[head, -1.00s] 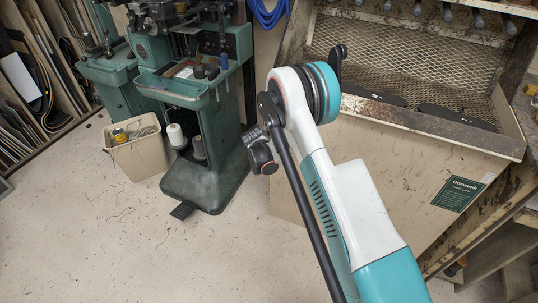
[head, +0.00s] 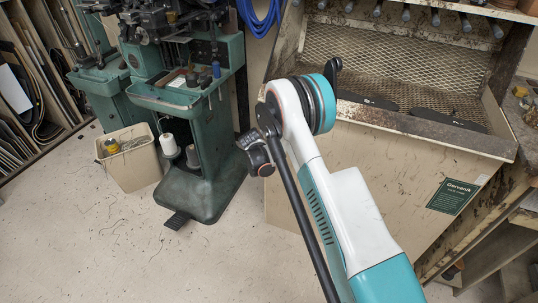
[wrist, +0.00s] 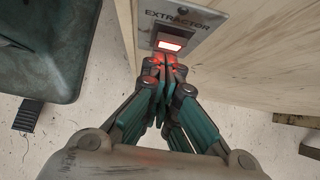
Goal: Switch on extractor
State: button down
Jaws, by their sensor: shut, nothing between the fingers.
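In the wrist view, a grey plate (wrist: 205,22) marked EXTRACTOR is fixed to the pale wooden panel. A switch (wrist: 171,45) in its lower part glows bright red and white. My gripper (wrist: 165,62) is shut and empty, with its fingertips just below the lit switch in the picture. Red light falls on the fingertips. I cannot tell whether they touch the switch. In the head view, the gripper and the plate are hidden; my arm stands in front of the bench with the mesh back (head: 400,65).
A green stitching machine (head: 210,135) with a foot pedal (head: 177,220) stands to the left, with a cream bin (head: 132,160) beside it. The bench front carries a green sign (head: 454,196). Open floor lies at the lower left.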

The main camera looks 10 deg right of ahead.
jog(key=shift+r, duration=0.8)
jog(key=shift+a, duration=0.1)
